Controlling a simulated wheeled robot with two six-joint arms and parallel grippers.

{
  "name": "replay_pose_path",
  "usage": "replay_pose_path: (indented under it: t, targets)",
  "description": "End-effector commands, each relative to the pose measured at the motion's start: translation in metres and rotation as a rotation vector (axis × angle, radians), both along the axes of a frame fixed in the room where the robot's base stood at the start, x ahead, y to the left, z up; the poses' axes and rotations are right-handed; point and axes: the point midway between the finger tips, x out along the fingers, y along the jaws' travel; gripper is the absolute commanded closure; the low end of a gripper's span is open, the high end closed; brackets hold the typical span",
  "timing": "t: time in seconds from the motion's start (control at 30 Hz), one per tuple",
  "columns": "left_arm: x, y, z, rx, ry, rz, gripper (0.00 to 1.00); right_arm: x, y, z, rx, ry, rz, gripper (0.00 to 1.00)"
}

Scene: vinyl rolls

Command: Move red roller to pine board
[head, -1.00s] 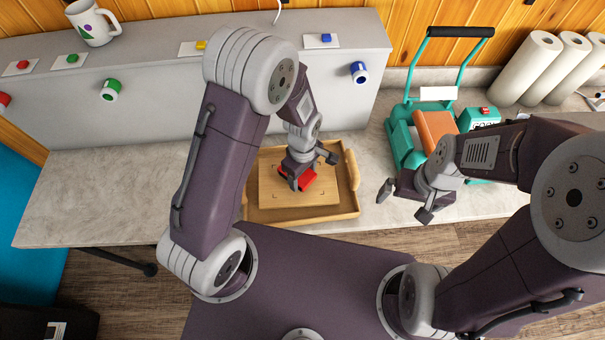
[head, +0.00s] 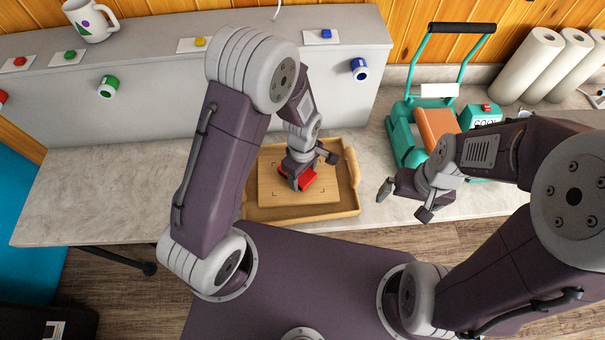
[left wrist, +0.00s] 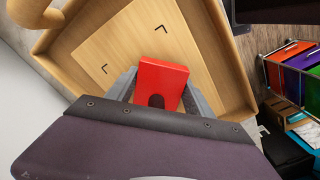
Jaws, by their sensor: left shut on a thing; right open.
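The red roller (head: 308,179) shows as a flat red block over the pine board (head: 270,188), which lies in a wooden tray (head: 348,208). My left gripper (head: 312,171) is shut on the red roller, low over the board. In the left wrist view the red roller (left wrist: 160,78) sits between the two grey fingers, with the pine board (left wrist: 130,45) and its black corner marks behind it. I cannot tell whether the roller touches the board. My right gripper (head: 404,200) is open and empty, right of the tray near the counter's front edge.
A teal press (head: 403,140) with an orange pad stands right of the tray, with white rolls (head: 527,67) behind. The counter (head: 100,190) left of the tray is clear.

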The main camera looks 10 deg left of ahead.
Motion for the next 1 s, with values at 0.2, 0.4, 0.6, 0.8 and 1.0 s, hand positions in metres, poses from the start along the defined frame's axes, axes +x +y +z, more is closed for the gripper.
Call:
replay_pose_path:
  t: [0.2, 0.4, 0.6, 0.8, 1.0]
  targets:
    - [-0.0002, 0.0001, -0.0013, 0.000, 0.001, 0.000, 1.00, 0.0000, 0.0000, -0.0001, 0.000, 0.000, 0.000, 0.00]
    - [-0.0005, 0.0002, -0.0031, 0.000, 0.001, 0.000, 1.00, 0.0000, 0.0000, -0.0002, 0.000, 0.000, 0.000, 0.00]
    - [-0.0005, 0.0002, -0.0031, 0.000, 0.001, 0.000, 0.14, 0.0000, 0.0000, -0.0003, 0.000, 0.000, 0.000, 0.00]
    - [-0.0005, 0.0002, -0.0031, 0.000, 0.001, 0.000, 0.14, 0.0000, 0.0000, -0.0003, 0.000, 0.000, 0.000, 0.00]
    - [-0.0006, 0.0002, -0.0032, 0.000, 0.001, 0.000, 0.00, 0.0000, 0.0000, -0.0003, 0.000, 0.000, 0.000, 0.00]
